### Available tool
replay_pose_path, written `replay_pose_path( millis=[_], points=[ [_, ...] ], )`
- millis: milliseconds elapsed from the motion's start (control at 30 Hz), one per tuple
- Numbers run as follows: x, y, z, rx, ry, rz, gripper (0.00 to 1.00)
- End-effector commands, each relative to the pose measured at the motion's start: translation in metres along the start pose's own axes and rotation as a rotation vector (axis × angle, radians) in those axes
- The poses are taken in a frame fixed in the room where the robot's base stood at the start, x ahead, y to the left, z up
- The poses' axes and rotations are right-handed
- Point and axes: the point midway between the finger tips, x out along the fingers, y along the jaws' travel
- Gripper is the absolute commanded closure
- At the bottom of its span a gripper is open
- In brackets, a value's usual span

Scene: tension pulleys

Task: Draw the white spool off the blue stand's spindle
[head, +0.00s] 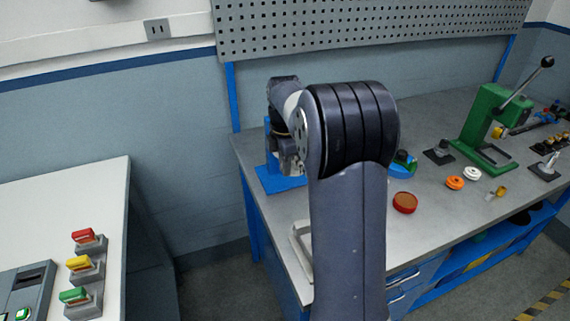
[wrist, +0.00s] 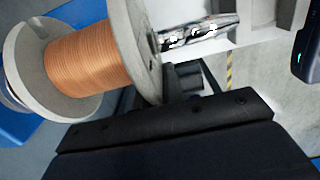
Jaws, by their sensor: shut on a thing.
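The white spool (wrist: 141,48), wound with copper-coloured wire, fills the upper left of the wrist view, lying on its side. A shiny metal spindle (wrist: 200,33) shows beyond its right flange and appears to run through the spool's axis. The blue stand (head: 279,181) is at the bench's left end, its upper part mostly hidden by my arm. Blue also shows behind the spool in the wrist view (wrist: 92,12). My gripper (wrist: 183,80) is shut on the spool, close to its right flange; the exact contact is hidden. In the head view the spool cannot be made out clearly.
On the bench (head: 440,205), a red round part (head: 405,202), an orange ring (head: 455,182), a white ring (head: 472,173) and a green lever press (head: 489,125) stand to the right. A perforated board (head: 370,25) rises behind. A separate white table (head: 60,215) is at left.

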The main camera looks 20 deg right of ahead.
Motion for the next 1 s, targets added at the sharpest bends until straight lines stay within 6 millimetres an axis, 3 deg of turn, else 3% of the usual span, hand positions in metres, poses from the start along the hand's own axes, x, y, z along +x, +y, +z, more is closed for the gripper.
replay_pose_path(
  millis=[467, 1000],
  points=[
    [-0.002, -0.001, -0.001, 0.000, -0.001, 0.002, 1.00],
    [-0.002, -0.027, 0.000, 0.001, -0.001, 0.003, 1.00]
  ],
)
